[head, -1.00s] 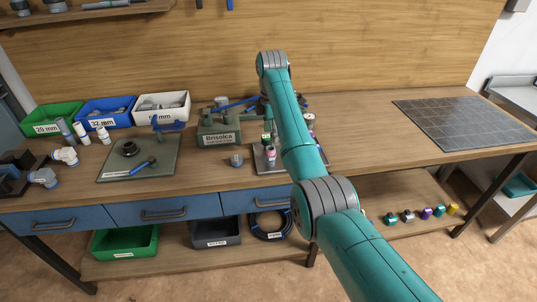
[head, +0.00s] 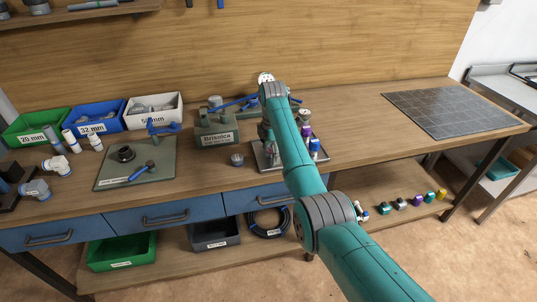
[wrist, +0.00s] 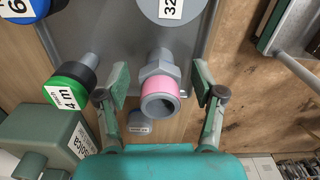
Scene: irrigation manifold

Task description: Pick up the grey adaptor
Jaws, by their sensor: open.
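The grey adaptor (wrist: 158,72) shows in the wrist view as a grey fitting with a hexagonal collar, a pink band and a round open end. My gripper (wrist: 162,95) is open, with one finger on each side of the adaptor and visible gaps between. The adaptor stands on a grey metal tray (wrist: 115,42). In the head view my arm hides the adaptor and most of the gripper; the tray (head: 262,158) shows in part.
Close to the adaptor are a green-and-black capped fitting (wrist: 70,85), a grey fitting labelled 32 (wrist: 172,8) and a blue capped one (wrist: 25,8). The Brisolca box (head: 216,130) stands left of the tray. The bench right of the tray is clear up to a dark tiled mat (head: 455,110).

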